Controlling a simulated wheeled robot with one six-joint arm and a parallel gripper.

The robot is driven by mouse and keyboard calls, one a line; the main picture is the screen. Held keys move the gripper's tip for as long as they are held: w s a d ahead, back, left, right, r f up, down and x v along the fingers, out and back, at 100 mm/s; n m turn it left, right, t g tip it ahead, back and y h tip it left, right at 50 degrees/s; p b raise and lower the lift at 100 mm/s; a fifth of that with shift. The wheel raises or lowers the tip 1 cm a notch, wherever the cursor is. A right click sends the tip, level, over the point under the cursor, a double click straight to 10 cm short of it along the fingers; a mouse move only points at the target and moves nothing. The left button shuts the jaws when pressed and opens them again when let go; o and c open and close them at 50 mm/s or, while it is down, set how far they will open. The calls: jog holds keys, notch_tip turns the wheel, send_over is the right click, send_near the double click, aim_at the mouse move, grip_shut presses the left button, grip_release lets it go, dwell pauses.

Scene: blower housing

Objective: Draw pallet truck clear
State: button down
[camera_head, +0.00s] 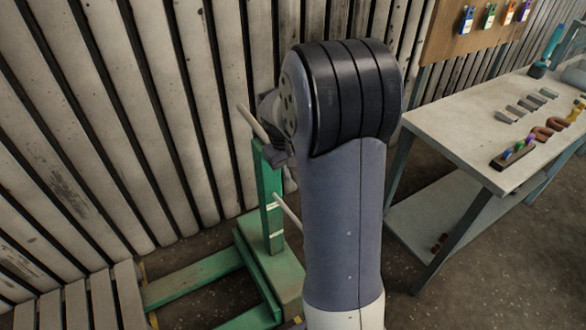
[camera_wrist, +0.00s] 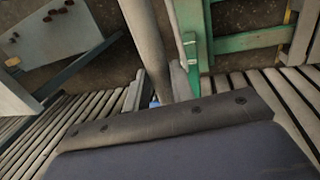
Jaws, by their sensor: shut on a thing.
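The green pallet truck (camera_head: 275,265) stands on the floor beside the slatted wall, left of my arm. Its upright green mast (camera_head: 270,195) rises to a pale bar handle (camera_head: 252,122). My gripper is mostly hidden behind my own arm in the head view. In the wrist view my gripper (camera_wrist: 158,92) has its two fingers on either side of the pale handle bar and is shut on it. The truck's green frame (camera_wrist: 195,35) shows just right of the fingers there. Its green forks (camera_head: 195,278) reach left in the head view.
A slatted wooden pallet (camera_head: 85,305) lies at the lower left by the forks. The slatted wall (camera_head: 150,130) is close behind the truck. A workbench (camera_head: 450,125) with tools and small blocks stands at right, with a lower shelf (camera_head: 440,215). Some floor (camera_head: 420,305) shows bare at lower right.

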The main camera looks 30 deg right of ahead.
jog(key=shift+d, duration=0.1)
jog(key=d+p, duration=0.1)
jog(key=d, duration=0.6)
jog(key=shift+w+d, duration=0.15)
jog(key=shift+d, duration=0.1)
jog(key=c, duration=1.2)
grip_release()
jog(key=shift+d, duration=0.1)
jog(key=shift+c, duration=0.2)
jog(key=shift+r, duration=0.15)
notch_tip(320, 180, up, 10)
jog(key=a, duration=0.2)
jog(key=shift+r, duration=0.15)
